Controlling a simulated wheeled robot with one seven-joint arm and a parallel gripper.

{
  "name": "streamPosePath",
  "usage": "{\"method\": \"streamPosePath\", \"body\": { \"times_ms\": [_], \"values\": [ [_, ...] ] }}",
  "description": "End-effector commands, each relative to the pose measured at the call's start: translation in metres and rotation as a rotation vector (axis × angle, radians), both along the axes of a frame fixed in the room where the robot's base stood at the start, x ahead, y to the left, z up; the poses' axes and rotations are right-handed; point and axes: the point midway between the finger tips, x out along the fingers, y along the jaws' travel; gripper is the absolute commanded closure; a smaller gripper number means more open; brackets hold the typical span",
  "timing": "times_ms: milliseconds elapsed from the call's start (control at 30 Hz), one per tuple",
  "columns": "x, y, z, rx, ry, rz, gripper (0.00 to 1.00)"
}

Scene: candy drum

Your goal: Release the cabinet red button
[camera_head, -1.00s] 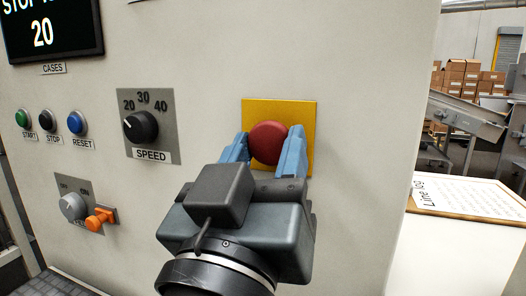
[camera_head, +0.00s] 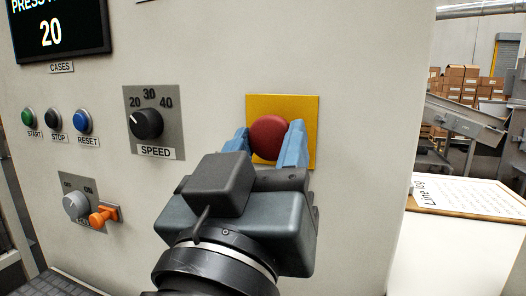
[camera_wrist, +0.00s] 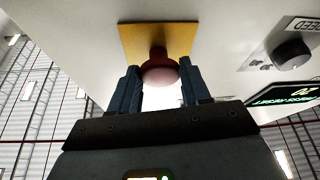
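The red mushroom button (camera_head: 269,138) stands out from a yellow plate (camera_head: 310,108) on the cabinet front (camera_head: 370,60). In the wrist view the button (camera_wrist: 159,72) and its stem show below the yellow plate (camera_wrist: 181,38). My gripper (camera_head: 265,146) is at the button, with one blue finger on each side of it. In the wrist view my gripper's fingers (camera_wrist: 159,84) flank the button cap closely. I cannot tell whether both fingers touch it.
A speed knob (camera_head: 146,124) sits left of the button. Green start (camera_head: 28,117), black stop (camera_head: 52,120) and blue reset (camera_head: 82,121) buttons lie farther left. Below are a grey switch (camera_head: 75,204) and an orange tag-like part (camera_head: 103,216). A display (camera_head: 58,28) is top left.

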Motion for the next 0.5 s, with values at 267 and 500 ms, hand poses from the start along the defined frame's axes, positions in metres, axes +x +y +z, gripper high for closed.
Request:
{"method": "streamPosePath", "body": {
  "times_ms": [267, 500],
  "values": [
    [-0.0012, 0.0009, -0.0007, 0.000, 0.000, 0.002, 0.30],
    [-0.0010, 0.0007, -0.0007, -0.001, 0.001, 0.002, 0.26]
  ]
}}
